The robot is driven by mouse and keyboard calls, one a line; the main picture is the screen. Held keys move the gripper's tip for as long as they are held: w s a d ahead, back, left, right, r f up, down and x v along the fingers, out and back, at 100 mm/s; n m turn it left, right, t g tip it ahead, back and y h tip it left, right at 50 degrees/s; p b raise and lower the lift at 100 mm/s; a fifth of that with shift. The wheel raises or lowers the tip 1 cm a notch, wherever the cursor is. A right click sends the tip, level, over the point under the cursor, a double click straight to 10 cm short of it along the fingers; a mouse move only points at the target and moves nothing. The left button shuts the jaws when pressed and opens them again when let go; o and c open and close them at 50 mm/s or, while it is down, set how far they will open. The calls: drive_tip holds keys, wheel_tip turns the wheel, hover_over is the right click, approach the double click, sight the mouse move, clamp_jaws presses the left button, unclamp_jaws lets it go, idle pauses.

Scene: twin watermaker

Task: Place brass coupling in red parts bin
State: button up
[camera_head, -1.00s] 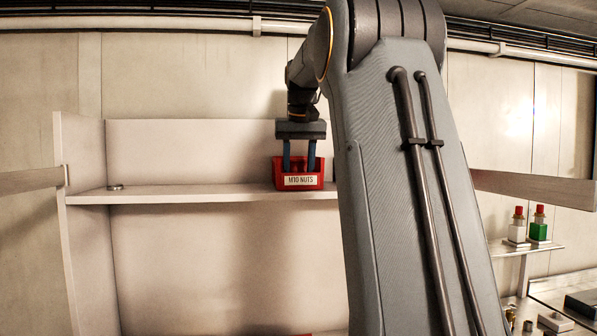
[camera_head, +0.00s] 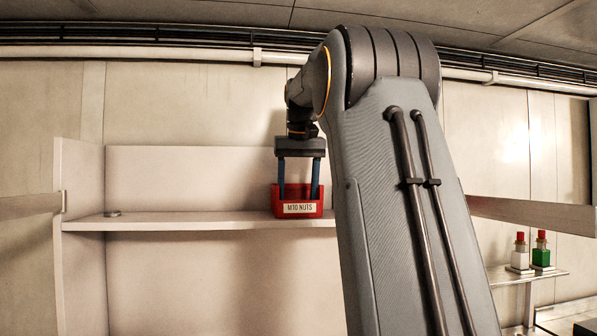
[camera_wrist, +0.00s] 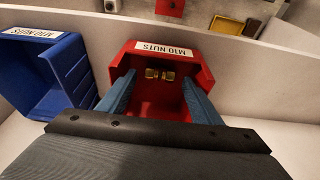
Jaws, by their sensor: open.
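The red parts bin (camera_head: 297,209), labelled M10 NUTS, stands on a wall shelf; it also shows in the wrist view (camera_wrist: 201,68). A small brass piece with two bright ends, which looks like the brass coupling (camera_wrist: 152,73), is on the red bin's inside in the wrist view. The head view hides it behind the bin's front. My gripper (camera_head: 298,190) points down over the red bin, with its two blue fingers spread and their tips at or just inside the bin opening. In the wrist view the fingers (camera_wrist: 158,84) stand either side of the brass piece, apart from it.
A blue bin (camera_wrist: 45,75) stands close beside the red one in the wrist view. A small round metal thing (camera_head: 113,213) lies on the shelf (camera_head: 190,222) at the left. Between it and the red bin the shelf is clear. Bottles (camera_head: 520,252) stand on a lower shelf at right.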

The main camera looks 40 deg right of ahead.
drive_tip(key=v, duration=0.9)
drive_tip(key=shift+s+r, duration=0.15)
